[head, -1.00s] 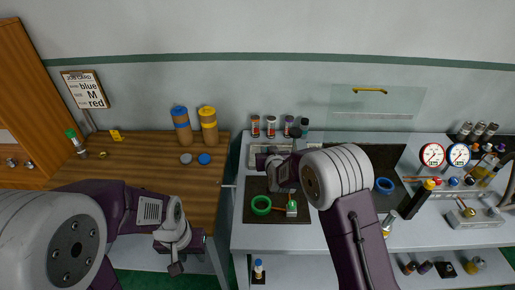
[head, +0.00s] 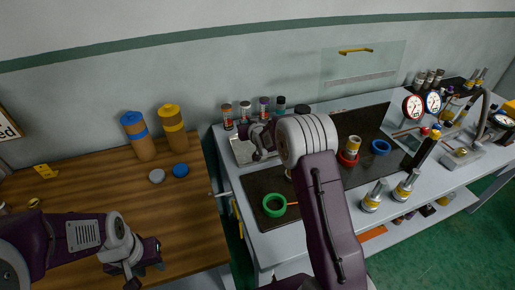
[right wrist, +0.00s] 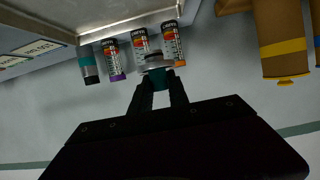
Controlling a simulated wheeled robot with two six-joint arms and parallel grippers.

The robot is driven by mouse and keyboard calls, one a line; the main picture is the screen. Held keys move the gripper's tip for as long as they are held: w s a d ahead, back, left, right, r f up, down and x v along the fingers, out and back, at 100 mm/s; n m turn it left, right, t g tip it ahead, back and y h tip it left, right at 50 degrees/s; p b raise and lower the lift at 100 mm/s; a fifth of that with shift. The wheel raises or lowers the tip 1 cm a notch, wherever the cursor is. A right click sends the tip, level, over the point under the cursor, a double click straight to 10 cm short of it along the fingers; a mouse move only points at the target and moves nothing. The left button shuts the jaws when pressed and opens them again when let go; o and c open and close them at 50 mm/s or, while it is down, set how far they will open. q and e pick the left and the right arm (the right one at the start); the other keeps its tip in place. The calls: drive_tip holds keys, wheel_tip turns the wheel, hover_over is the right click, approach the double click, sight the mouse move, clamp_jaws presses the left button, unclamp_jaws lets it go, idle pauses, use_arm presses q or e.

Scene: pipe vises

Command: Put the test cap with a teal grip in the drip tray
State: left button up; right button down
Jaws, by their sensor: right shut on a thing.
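The test cap (right wrist: 157,72) has a teal grip and a silver round body. My right gripper (right wrist: 158,88) is shut on its teal grip in the right wrist view. In the head view my right gripper (head: 262,152) is at the pale metal drip tray (head: 240,152), and the cap is hidden there. The tray's underside or rim shows at the top of the right wrist view (right wrist: 110,12); I cannot tell whether the cap touches it. My left gripper (head: 136,272) is over the wooden table's front, apart from these things; its jaws are unclear.
Several labelled bottles (head: 245,111) stand behind the tray by the wall. A green ring (head: 274,205) lies on the dark mat, with a red and a blue ring (head: 381,147) to the right. Gauges (head: 413,107) stand at the far right. The wooden table (head: 85,195) is mostly clear.

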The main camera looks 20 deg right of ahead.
use_arm(q)
drive_tip(key=shift+w+a+f, duration=0.1)
drive_tip(key=shift+w+a, duration=0.2)
use_arm(e)
drive_tip(key=f, duration=0.5)
drive_tip(key=shift+w+a+f, duration=0.3)
drive_tip(key=shift+a+f, duration=0.05)
use_arm(q)
drive_tip(key=shift+s+d, duration=0.1)
drive_tip(key=shift+d, duration=0.1)
use_arm(e)
drive_tip(key=shift+s+d+f, duration=0.1)
drive_tip(key=shift+d+f, duration=0.1)
drive_tip(key=shift+f, duration=0.1)
use_arm(q)
drive_tip(key=shift+s+a, duration=0.1)
use_arm(e)
wheel_tip(320, 180, down, 3)
drive_tip(key=shift+s+a+r, duration=0.1)
drive_tip(key=shift+f, duration=0.35)
use_arm(q)
drive_tip(key=shift+f, duration=0.2)
use_arm(e)
drive_tip(key=shift+f, duration=0.15)
drive_tip(key=c, duration=1.3)
unclamp_jaws()
drive_tip(key=shift+o, duration=0.2)
